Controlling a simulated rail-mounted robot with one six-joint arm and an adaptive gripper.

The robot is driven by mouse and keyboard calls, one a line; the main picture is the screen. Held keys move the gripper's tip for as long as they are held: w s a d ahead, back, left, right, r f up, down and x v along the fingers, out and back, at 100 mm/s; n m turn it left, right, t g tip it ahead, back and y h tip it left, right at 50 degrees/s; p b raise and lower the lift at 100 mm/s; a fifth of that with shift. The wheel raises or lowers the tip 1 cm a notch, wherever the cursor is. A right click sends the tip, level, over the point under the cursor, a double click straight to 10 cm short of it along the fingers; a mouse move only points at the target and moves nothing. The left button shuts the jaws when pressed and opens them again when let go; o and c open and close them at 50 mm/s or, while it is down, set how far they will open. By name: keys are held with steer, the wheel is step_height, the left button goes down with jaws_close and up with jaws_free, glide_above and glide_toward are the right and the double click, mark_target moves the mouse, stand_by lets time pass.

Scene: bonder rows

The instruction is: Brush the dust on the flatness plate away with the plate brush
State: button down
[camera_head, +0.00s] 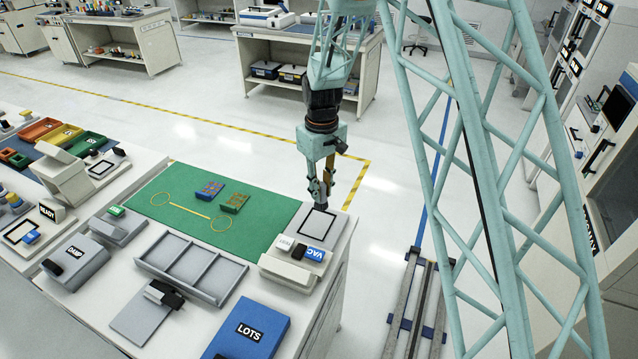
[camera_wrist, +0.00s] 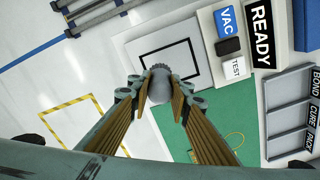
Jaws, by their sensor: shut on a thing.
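My gripper (camera_head: 320,192) is over the right end of the green-matted bench, pointing down. In the wrist view its fingers (camera_wrist: 159,92) are closed around a grey rounded piece with a ridged edge, which I take to be the plate brush (camera_wrist: 160,76). Its lower end is hidden. A light plate with a dark square outline, apparently the flatness plate (camera_head: 318,224), lies just below the gripper; it also shows in the wrist view (camera_wrist: 180,58). I cannot tell whether the brush touches it. No dust can be made out.
A green mat (camera_head: 170,180) with two small boards lies left of the plate. VAC and TEST blocks (camera_head: 314,254) stand close in front. Open floor lies beyond the bench's right edge.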

steer(key=shift+r, duration=0.95)
steer(key=shift+w, duration=0.1)
